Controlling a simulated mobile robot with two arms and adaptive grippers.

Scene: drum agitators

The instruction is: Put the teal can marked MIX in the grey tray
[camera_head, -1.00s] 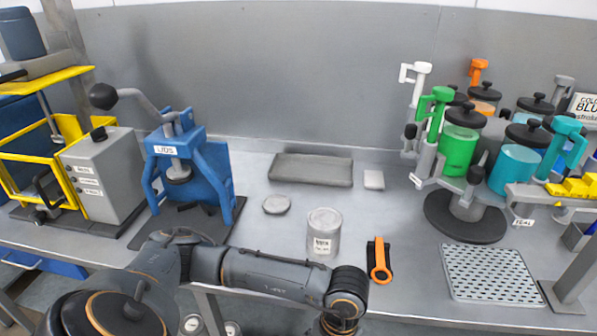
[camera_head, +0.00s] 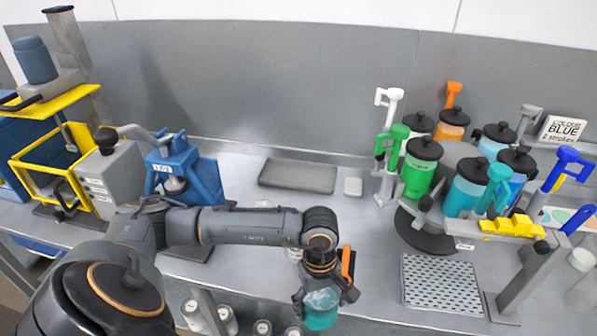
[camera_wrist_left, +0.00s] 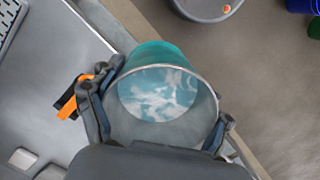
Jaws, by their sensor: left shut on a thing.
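My left gripper (camera_head: 322,287) is shut around a teal can (camera_head: 321,318) and holds it over the front edge of the bench. In the left wrist view the can (camera_wrist_left: 158,52) sits between the fingers of my left gripper (camera_wrist_left: 160,115). Its top is open and shows pale blue, white-streaked contents. I cannot read a MIX mark on it. The grey tray (camera_head: 297,177) lies flat and empty at the back of the bench, behind and above the gripper in the head view. My right gripper is not in view.
An orange-and-black tool (camera_head: 347,262) lies close beside the gripper. A blue press (camera_head: 190,175) stands left of the tray. A small pale block (camera_head: 353,187) sits right of it. A carousel of paint canisters (camera_head: 425,165) stands right. Several cans (camera_head: 228,318) are below the bench.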

